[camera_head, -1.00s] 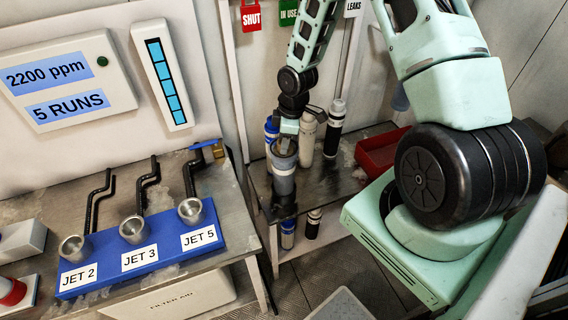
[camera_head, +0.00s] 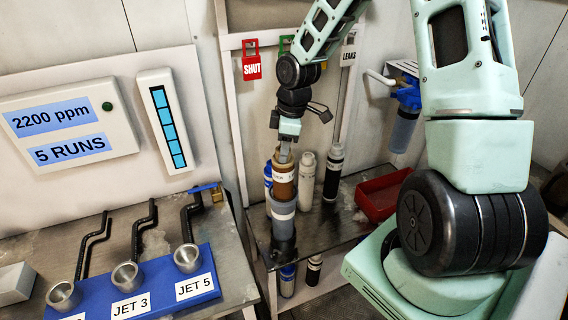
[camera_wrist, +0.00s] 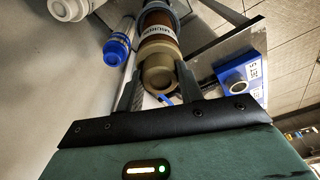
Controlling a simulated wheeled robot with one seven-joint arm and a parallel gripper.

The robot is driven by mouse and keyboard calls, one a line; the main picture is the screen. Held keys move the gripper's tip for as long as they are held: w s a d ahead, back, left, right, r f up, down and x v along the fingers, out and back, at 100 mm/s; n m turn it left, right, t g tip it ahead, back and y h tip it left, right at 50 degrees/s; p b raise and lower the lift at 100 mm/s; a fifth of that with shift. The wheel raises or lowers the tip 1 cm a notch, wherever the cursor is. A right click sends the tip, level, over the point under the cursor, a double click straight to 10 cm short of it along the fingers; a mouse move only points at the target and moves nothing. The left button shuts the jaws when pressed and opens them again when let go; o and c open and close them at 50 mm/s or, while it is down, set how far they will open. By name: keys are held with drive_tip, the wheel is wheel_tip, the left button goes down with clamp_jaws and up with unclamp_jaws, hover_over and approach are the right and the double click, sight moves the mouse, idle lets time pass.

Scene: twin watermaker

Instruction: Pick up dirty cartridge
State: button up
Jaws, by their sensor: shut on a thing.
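The dirty cartridge (camera_head: 283,182) is a brown-tan cylinder with a pale label. It stands upright, its lower part inside a grey cylindrical housing (camera_head: 283,228) at the front of the shelf, its upper part showing above the rim. My gripper (camera_head: 285,152) points down and is shut on the cartridge's top. In the wrist view the fingers (camera_wrist: 158,88) lie on either side of the cartridge's tan end (camera_wrist: 160,72), with the brown labelled body beyond. The cartridge's lower end is hidden in the housing.
A white cartridge (camera_head: 306,180), a black-and-white one (camera_head: 333,174) and a blue-capped one (camera_head: 268,176) stand close by. A red tray (camera_head: 384,193) lies to the right. The blue jet block (camera_head: 150,290) is at left. A blue-topped filter (camera_head: 405,112) hangs on the wall.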

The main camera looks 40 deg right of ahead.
wheel_tip(320, 180, up, 15)
drive_tip(key=shift+f, duration=0.15)
idle(0.4)
drive_tip(key=shift+o, duration=0.6)
drive_tip(key=shift+c, duration=0.6)
